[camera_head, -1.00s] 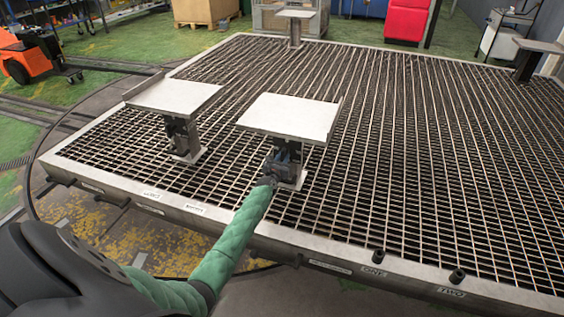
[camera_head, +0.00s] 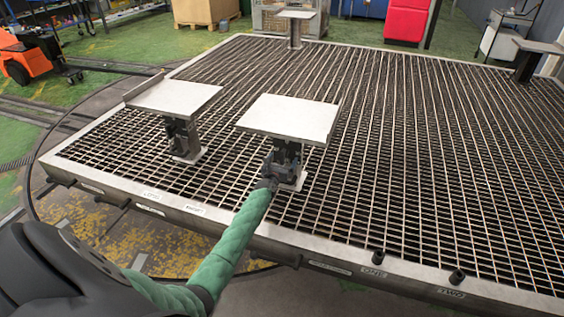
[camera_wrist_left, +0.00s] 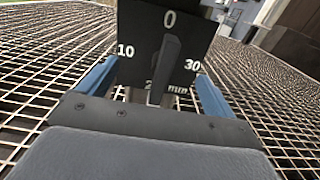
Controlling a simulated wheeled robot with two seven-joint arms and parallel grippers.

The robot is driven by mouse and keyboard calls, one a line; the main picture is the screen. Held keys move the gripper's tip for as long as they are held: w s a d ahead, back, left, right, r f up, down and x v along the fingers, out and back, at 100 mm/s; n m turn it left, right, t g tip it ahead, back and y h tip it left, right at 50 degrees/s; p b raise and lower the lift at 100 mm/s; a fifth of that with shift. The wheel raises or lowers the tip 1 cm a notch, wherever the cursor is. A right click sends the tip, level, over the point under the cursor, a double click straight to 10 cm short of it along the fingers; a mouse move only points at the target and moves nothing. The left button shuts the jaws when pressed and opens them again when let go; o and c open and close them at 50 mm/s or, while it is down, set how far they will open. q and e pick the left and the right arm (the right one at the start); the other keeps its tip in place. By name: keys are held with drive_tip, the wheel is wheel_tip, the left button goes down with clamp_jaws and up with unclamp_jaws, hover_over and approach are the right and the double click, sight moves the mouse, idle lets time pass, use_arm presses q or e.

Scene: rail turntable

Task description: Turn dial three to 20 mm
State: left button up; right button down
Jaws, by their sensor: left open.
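A black dial face (camera_wrist_left: 140,45) fills the top of the left wrist view, with 0 at the top, 10 at left and 30 at right. The bottom mark beside "mm" is partly hidden. A dark grey knob (camera_wrist_left: 168,62) stands in its middle, long and nearly upright, with its upper end below the 0. Which end is its pointer I cannot tell. My left gripper (camera_wrist_left: 155,78) is open, its blue fingers apart on both sides of the knob. In the head view the left gripper (camera_head: 270,174) is at the post (camera_head: 289,152) under the nearer plate. I cannot read which dial this is.
The nearer flat plate (camera_head: 290,117) overhangs the gripper. A second plate on a post (camera_head: 174,97) stands to its left. Steel grating (camera_head: 400,160) spreads below, open to the right.

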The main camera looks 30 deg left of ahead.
use_arm(q)
drive_tip(key=p+v, duration=0.2)
drive_tip(key=v, duration=0.6)
idle(0.6)
idle(0.4)
